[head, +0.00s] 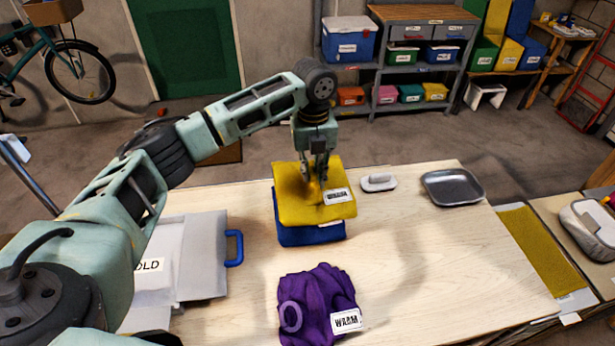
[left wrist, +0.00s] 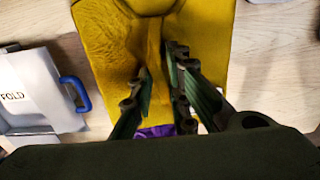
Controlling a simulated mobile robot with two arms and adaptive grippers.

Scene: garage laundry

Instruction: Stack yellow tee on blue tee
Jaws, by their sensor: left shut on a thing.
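The yellow tee (head: 297,208) is a flat folded cloth with a white label, lying over the blue tee (head: 310,236) in the head view. The blue tee's front edge and left side show below it; the rest is hidden. My left gripper (head: 314,182) points down at the middle of the yellow tee and is shut on it, with cloth pinched up between the fingers. In the left wrist view the yellow tee (left wrist: 205,30) fills the middle, with a ridge running to the fingers (left wrist: 160,85). My right gripper is not in view.
A purple garment (head: 318,290) with a ring and label lies at the table's front. A grey folding board (head: 205,250) with a blue handle is at left. A white brush-like object (head: 378,183) and a metal tray (head: 453,186) stand right of the tees. The table's right middle is clear.

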